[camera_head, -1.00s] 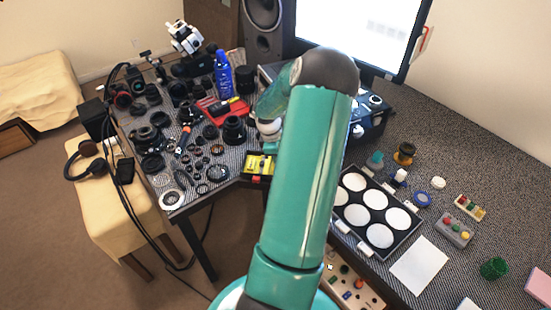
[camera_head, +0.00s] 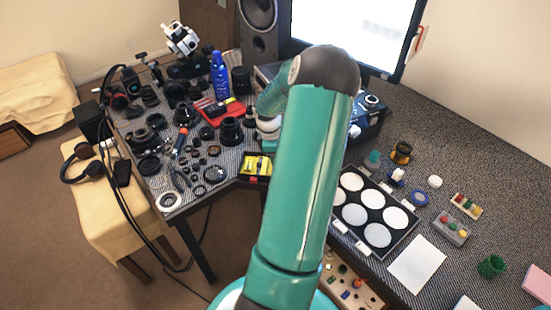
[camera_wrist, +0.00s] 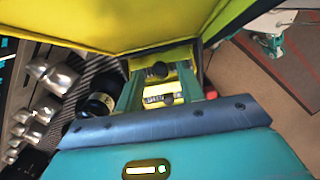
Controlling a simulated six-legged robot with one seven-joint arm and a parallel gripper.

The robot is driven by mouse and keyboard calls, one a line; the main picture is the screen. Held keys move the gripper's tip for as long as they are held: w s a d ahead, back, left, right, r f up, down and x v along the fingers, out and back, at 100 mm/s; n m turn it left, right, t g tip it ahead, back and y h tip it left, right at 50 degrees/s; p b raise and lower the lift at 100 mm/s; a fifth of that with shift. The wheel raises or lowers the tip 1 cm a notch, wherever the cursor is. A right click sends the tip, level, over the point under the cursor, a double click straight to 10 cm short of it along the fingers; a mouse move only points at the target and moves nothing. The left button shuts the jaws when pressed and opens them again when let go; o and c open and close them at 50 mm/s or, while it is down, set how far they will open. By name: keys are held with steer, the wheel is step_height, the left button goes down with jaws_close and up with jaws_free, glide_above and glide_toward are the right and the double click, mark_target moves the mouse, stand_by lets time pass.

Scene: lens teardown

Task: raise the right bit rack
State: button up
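A yellow bit rack unit (camera_head: 256,166) with dark parts sits at the front edge of the left desk, just left of my arm in the head view. I cannot clearly separate a left and a right rack there. In the wrist view, yellow rack parts with dark round details (camera_wrist: 163,97) show between the two teal fingers of my gripper (camera_wrist: 160,82). The fingers are apart. Contact with the rack cannot be made out. In the head view my arm hides most of the gripper, whose wrist end is just above the rack.
Lens parts and tools crowd the left desk, with a red case (camera_head: 218,110) and blue bottle (camera_head: 221,75) behind the rack. A tray of white discs (camera_head: 409,248) lies to the right. A large yellow surface (camera_wrist: 110,22) fills the top of the wrist view.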

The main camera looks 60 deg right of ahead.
step_height(320, 180, up, 13)
steer(key=w, duration=0.1)
steer(key=shift+w+a+f, duration=0.2)
steer(key=shift+w+a, duration=0.05)
stand_by(0.4)
steer(key=w+a+r+t+h, duration=0.1)
steer(key=w+a+r, duration=0.3)
steer(key=a, duration=0.4)
steer(key=w+a+r+m+h, duration=0.1)
steer(key=w+a+r, duration=0.25)
steer(key=a, duration=0.45)
steer(key=w+a+r+t+h, duration=0.1)
steer(key=w+a+r, duration=0.35)
steer(key=a, duration=0.35)
steer(key=s+a+r+m+t+y, duration=0.1)
steer(key=s+a, duration=0.3)
steer(key=a, duration=0.8)
steer(key=s+a+r+m+t+y, duration=0.1)
steer(key=s+a+r+t, duration=0.3)
steer(key=a, duration=0.9)
steer(key=shift+s+m+y, duration=0.3)
steer(key=shift+y, duration=0.4)
